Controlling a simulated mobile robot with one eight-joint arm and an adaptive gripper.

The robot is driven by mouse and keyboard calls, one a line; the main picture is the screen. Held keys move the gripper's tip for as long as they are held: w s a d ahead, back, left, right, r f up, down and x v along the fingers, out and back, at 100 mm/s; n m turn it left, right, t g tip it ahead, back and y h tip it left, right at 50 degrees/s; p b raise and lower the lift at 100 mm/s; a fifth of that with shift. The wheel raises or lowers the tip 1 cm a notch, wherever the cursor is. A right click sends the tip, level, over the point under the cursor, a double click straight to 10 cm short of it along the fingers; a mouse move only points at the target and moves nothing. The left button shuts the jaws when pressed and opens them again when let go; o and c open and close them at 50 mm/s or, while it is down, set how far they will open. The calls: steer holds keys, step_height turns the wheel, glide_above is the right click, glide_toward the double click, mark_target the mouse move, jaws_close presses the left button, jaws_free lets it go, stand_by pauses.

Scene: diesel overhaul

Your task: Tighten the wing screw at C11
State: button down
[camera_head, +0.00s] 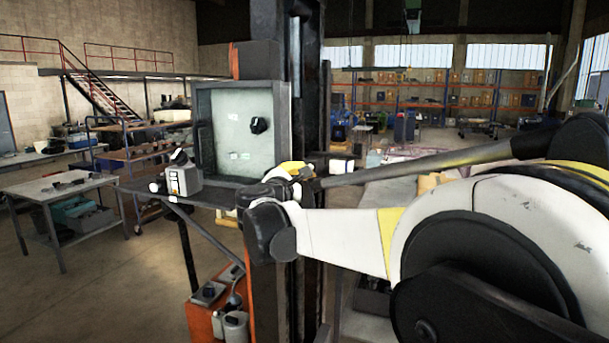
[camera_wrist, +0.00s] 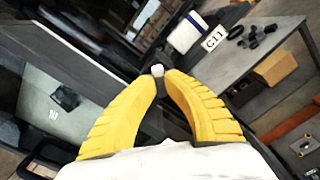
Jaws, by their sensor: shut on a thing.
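My gripper (camera_wrist: 160,80) has two ribbed yellow fingers, which meet at their tips around a small pale rounded knob (camera_wrist: 157,70). The knob looks like the head of the wing screw, but its wings and thread are hidden by the fingertips. A white label reading C11 (camera_wrist: 214,38) shows just beyond, to the upper right of the fingertips. In the head view my gripper (camera_head: 290,168) is in front of the dark upright column, right of the framed panel. The screw cannot be made out there.
A framed pale panel (camera_head: 238,132) with a black knob stands left of my gripper. A grey box device (camera_head: 184,180) sits on the shelf beside it. A grey table (camera_wrist: 262,62) with small black parts shows in the wrist view.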

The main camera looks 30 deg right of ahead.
steer(key=shift+m, duration=0.9)
steer(key=shift+m, duration=2.5)
steer(key=shift+m, duration=1.2)
steer(key=c, duration=1.3)
jaws_free()
steer(key=shift+w+d, duration=0.1)
